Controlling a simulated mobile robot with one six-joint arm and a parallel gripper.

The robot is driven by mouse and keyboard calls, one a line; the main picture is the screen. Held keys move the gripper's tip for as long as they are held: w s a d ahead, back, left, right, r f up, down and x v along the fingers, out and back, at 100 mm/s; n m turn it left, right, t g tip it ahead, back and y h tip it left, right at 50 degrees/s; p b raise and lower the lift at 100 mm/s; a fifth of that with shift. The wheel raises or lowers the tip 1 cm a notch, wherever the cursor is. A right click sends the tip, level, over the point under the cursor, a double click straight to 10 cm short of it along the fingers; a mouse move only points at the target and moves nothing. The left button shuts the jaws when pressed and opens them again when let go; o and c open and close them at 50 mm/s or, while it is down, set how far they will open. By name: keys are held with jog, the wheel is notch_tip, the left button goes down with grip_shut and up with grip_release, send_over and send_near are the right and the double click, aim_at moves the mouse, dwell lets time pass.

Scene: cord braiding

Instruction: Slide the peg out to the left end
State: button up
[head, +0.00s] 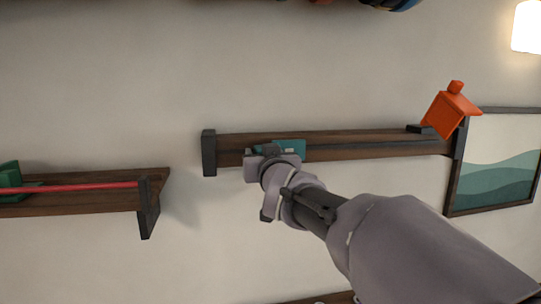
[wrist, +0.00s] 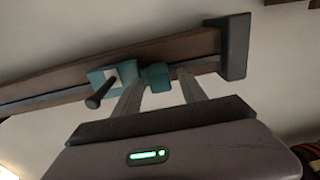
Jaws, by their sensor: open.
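A teal slider (head: 292,150) with a pale patch sits on the dark rail of the middle wooden board (head: 370,140), near its left end. In the wrist view the slider (wrist: 108,74) carries a dark round peg (wrist: 97,96) that sticks out toward the camera. A smaller teal block (wrist: 155,77) is beside it, between my gripper's (wrist: 161,80) two fingers. The fingers are apart; I cannot tell whether they touch the block. In the head view my gripper (head: 268,154) covers part of the board just left of the slider.
A dark end block (head: 209,153) closes the board's left end; it also shows at upper right in the wrist view (wrist: 235,46). An orange house-shaped piece (head: 449,110) is at the right end. A lower-left shelf (head: 90,204) holds a red rod (head: 90,187). A picture hangs at right.

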jog(key=shift+s, duration=0.15)
jog(key=v, duration=1.7)
jog(key=shift+b, duration=0.35)
jog(key=shift+s+d, duration=0.1)
jog(key=s+d+f+m+g+h+b, duration=0.1)
jog(key=s+d+f+g+b, duration=0.3)
jog(key=f, duration=1.1)
jog(key=s+d+f+m+g+h+b, duration=0.1)
jog(key=s+d+f+m+g+b, duration=0.2)
jog(key=s+f+b, duration=0.6)
jog(key=s+d+f+m+g+h+b, duration=0.1)
jog(key=s+d+f+m+g+b, duration=0.2)
jog(key=f, duration=2)
jog(key=s+d+g+b, duration=0.1)
jog(key=s+d+b, duration=0.1)
jog(key=s+b, duration=0.2)
jog(key=shift+s+d+m+g, duration=0.3)
jog(key=shift+s, duration=1.5)
